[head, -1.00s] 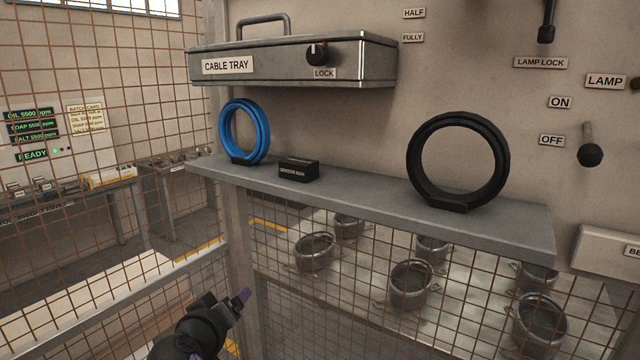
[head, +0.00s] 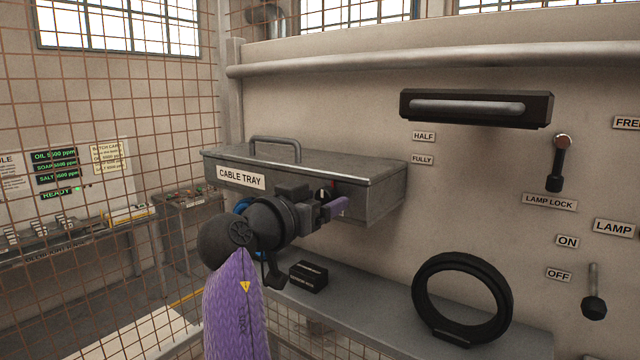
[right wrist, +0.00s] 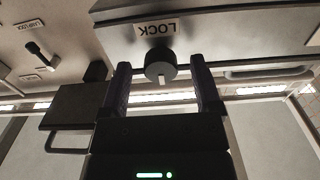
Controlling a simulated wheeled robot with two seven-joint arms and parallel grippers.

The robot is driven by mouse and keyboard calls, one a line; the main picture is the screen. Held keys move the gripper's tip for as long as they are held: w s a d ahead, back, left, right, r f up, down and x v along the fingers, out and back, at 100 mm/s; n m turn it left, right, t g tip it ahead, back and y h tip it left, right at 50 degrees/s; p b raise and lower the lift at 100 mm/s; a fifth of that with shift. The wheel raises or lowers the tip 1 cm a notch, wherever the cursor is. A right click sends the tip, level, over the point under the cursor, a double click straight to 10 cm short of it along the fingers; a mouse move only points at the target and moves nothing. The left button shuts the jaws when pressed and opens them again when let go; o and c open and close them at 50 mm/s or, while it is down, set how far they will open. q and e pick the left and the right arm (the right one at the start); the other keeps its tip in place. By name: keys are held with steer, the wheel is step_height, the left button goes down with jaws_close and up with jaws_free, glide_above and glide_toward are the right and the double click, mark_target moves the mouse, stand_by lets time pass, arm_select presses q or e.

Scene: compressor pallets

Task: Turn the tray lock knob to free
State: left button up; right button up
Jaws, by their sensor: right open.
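The tray lock knob (head: 324,193) is a dark round knob on the front of the grey cable tray box (head: 385,187). In the right wrist view the knob (right wrist: 160,66) shows a white mark pointing away from the LOCK label (right wrist: 157,29). My right gripper (head: 331,205) is at the tray front and partly covers the knob; the LOCK label is hidden in the head view. In the right wrist view the open gripper (right wrist: 161,74) has one finger on each side of the knob, with gaps showing. My left gripper is not in view.
Below the tray a shelf (head: 390,301) carries a black ring (head: 420,290), a small black box (head: 309,276) and a blue ring mostly hidden by my arm. Wire mesh (head: 110,90) stands at left.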

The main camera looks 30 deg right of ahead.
steer(key=shift+w, duration=0.1)
jaws_close()
steer(key=m+b, duration=0.9)
steer(key=shift+f, duration=0.1)
steer(key=m, duration=0.3)
steer(key=shift+b, duration=0.4)
steer(key=m+b, duration=0.1)
steer(key=m, duration=0.4)
steer(key=shift+w+m, duration=0.1)
steer(key=shift+m, duration=0.2)
stand_by(0.3)
